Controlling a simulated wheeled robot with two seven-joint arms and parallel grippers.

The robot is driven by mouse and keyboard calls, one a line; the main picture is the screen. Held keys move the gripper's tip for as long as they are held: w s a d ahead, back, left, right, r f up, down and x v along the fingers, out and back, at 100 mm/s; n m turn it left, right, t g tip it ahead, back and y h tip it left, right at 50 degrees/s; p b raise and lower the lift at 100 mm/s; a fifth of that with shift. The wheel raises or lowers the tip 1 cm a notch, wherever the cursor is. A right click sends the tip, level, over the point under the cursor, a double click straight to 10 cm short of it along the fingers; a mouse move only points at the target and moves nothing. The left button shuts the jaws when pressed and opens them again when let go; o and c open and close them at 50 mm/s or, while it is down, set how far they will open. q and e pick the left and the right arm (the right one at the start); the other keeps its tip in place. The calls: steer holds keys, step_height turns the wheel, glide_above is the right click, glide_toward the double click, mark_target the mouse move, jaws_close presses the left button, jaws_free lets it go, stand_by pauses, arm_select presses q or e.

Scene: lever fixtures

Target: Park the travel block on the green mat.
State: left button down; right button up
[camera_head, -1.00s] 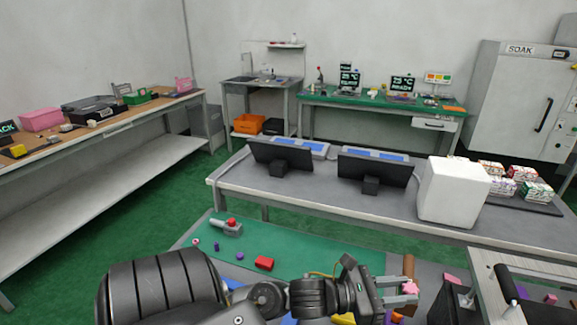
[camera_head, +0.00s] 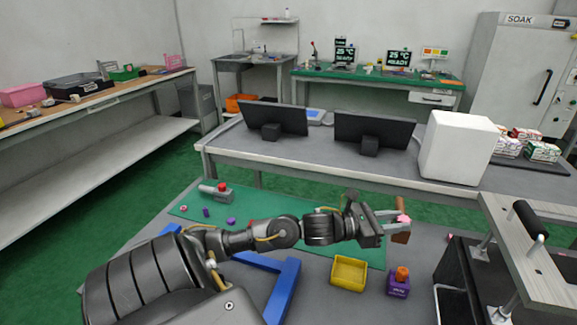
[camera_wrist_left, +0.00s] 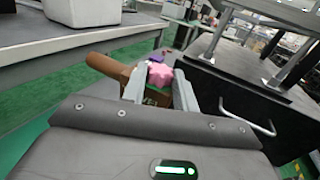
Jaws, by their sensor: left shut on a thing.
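My left gripper (camera_head: 390,226) is shut on a brown piece (camera_head: 402,236) with a pink knob on it, held up over the right end of the near table. In the left wrist view the gripper (camera_wrist_left: 160,88) has the pink knob (camera_wrist_left: 160,75) between its fingers, and a brown rounded bar (camera_wrist_left: 106,66) sticks out to the left. I cannot tell for sure that this piece is the travel block. The green mat (camera_head: 275,208) lies on the near table, left of the gripper and partly hidden by my arm. My right gripper is not in view.
A grey fixture with a red knob (camera_head: 220,190) and small purple pieces stand on the mat. A blue frame (camera_head: 283,292), a yellow tray (camera_head: 348,274) and a purple block with orange knob (camera_head: 398,284) are in front. A black-handled fixture (camera_head: 528,218) stands right.

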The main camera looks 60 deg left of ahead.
arm_select(q)
steer(key=a+f, duration=0.3)
steer(key=a, duration=0.1)
steer(key=w+a+f, duration=0.1)
steer(key=a+f, duration=0.2)
steer(key=a, duration=0.2)
steer(key=w+a+f, duration=0.1)
steer(key=a+f, duration=0.2)
steer(key=a, duration=0.1)
steer(key=shift+w+a+f, duration=0.15)
steer(key=shift+w, duration=0.1)
steer(key=f, duration=0.3)
steer(key=shift+a+f, duration=0.1)
steer(key=shift+a, duration=0.15)
steer(key=shift+f, duration=0.25)
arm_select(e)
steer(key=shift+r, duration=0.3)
arm_select(q)
steer(key=shift+f+b, duration=0.1)
steer(key=shift+b, duration=0.2)
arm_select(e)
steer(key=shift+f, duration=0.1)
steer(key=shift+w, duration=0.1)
